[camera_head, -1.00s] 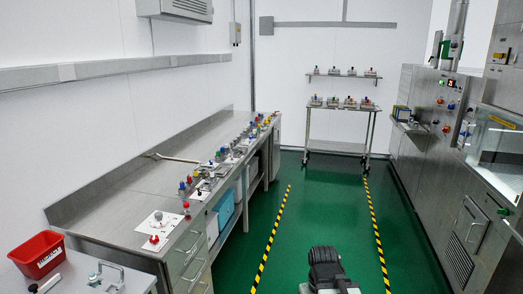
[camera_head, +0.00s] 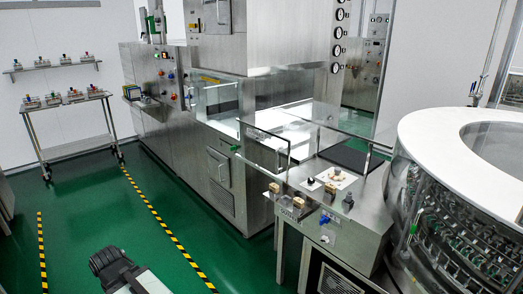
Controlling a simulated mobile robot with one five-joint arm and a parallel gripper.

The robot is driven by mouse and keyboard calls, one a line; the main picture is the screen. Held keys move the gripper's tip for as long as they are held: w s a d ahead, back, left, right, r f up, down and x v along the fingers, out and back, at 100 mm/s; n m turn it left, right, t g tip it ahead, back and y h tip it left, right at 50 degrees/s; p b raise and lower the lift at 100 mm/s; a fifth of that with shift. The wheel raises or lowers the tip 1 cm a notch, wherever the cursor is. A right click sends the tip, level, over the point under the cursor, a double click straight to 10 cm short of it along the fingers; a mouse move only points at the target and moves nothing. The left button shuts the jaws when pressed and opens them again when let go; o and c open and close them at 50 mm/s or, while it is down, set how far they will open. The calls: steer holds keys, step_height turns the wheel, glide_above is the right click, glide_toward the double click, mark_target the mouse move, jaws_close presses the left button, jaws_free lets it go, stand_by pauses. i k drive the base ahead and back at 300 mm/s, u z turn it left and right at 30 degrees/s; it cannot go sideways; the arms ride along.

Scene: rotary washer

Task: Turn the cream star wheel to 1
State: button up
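I cannot make out the cream star wheel or any number marks for certain at this size. A small pale plate with a dark-centred knob (camera_head: 335,178) lies on the steel worktop at the right, beside a dark mat. Tan blocks (camera_head: 298,201) and a blue knob (camera_head: 324,220) sit on the front edge of that worktop. A black ribbed part of my arm (camera_head: 112,266) shows at the bottom left, over the floor and well apart from the worktop. Whether its gripper is open or shut does not show.
A large round washer (camera_head: 450,150) with a glass side stands at the right. A steel cabinet (camera_head: 180,165) with clear guards runs along the middle. A trolley (camera_head: 75,148) with small devices stands at the far left.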

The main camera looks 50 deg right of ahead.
mark_target(336, 175)
steer(key=z, duration=1.7)
steer(key=k, duration=0.35)
steer(key=u, duration=0.45)
steer(key=i, duration=1.15)
steer(key=z, duration=0.2)
